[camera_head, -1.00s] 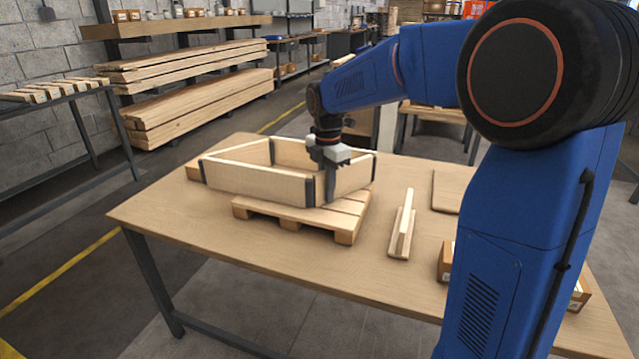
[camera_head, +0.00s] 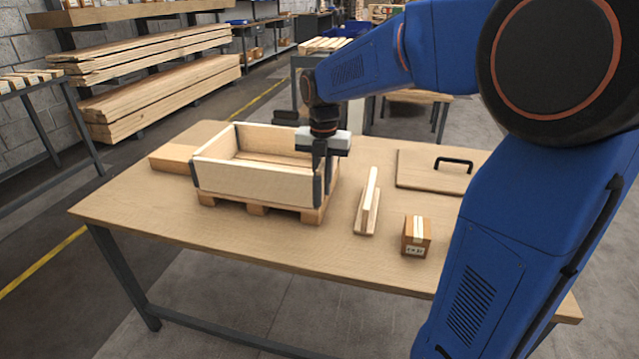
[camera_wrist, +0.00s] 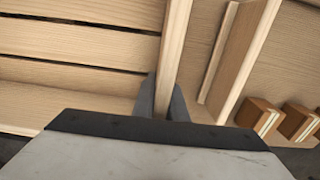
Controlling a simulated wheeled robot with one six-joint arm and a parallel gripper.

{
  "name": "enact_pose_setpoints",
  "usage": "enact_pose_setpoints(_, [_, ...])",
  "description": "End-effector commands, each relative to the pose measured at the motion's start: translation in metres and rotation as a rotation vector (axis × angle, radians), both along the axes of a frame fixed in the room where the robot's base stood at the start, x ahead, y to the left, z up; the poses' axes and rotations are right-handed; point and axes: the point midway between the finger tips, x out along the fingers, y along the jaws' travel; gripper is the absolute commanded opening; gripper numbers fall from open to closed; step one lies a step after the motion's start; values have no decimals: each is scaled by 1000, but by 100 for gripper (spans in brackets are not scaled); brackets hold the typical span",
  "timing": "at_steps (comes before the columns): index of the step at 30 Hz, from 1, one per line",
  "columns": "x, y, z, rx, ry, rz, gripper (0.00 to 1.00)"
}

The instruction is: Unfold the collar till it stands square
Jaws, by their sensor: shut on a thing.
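The wooden collar (camera_head: 252,182) stands on a small pallet (camera_head: 258,208) on the table. Its boards meet at dark corner hinges, and from the head view it looks open and close to a rectangle. My gripper (camera_head: 326,168) is at the collar's right side. In the wrist view, my gripper (camera_wrist: 165,105) is shut on the top edge of a collar board (camera_wrist: 172,50), with one finger on each side. The pallet slats (camera_wrist: 80,55) show to the left of that board. The collar's far right corner is partly hidden behind my gripper.
A flat board with a black handle (camera_head: 436,172) lies at the back right. A wooden block (camera_head: 172,158) lies left of the collar. The table front is clear.

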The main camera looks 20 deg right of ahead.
Motion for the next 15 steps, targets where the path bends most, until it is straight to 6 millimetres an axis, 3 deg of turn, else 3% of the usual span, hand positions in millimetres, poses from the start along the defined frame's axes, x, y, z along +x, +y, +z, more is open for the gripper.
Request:
enact_pose_setpoints(12, [-1, -3, 1, -4, -1, 7, 0])
enact_pose_setpoints(13, [-1, -3, 1, -4, -1, 7, 17])
enact_pose_setpoints(15, [-1, -3, 0, -4, 0, 7, 30])
